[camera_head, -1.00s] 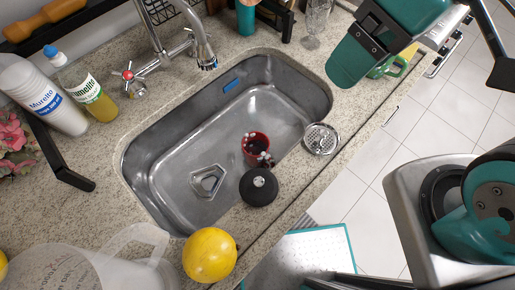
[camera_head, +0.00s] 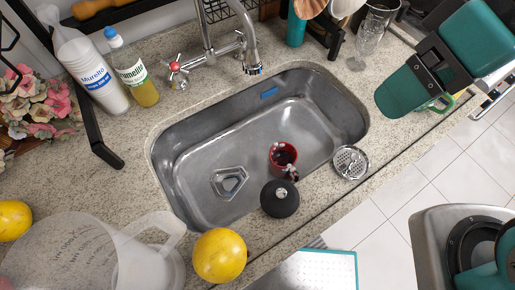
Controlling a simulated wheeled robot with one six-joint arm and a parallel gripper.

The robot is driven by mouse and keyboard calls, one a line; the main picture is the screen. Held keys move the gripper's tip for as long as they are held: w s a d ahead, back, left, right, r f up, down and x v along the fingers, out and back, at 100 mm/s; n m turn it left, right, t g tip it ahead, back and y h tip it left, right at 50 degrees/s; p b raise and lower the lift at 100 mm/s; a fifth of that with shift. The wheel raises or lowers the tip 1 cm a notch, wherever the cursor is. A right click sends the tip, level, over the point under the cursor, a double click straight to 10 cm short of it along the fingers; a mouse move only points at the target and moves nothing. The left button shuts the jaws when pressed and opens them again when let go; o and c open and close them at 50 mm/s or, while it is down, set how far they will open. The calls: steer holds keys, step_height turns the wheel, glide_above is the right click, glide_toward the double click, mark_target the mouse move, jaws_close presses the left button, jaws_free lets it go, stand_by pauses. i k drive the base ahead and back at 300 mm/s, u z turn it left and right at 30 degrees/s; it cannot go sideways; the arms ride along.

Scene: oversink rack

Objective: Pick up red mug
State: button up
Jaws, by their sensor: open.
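The red mug (camera_head: 276,151) stands in the grey sink (camera_head: 215,155), near its front edge right of centre. It looks upright, with a dark inside and small pale spots along its side. A round black lid with a pale knob (camera_head: 280,199) overlaps the sink's front rim just below the mug in the picture. My gripper (camera_head: 420,78) is at the upper right, by the counter's right end and well away from the mug. It is open and appears empty. Its far side is hidden by my teal arm.
A metal strainer (camera_head: 350,163) lies on the right front rim. The tap (camera_head: 250,55) rises behind the sink. A yellow fruit (camera_head: 219,255) and a clear jug (camera_head: 75,255) stand front left. A black rack leg (camera_head: 101,145) is at the left. The sink's middle is clear.

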mark_target(282, 156)
steer(key=z, duration=0.6)
steer(key=k, duration=1.35)
steer(key=u, duration=0.7)
steer(key=i, duration=0.55)
steer(key=z, duration=0.05)
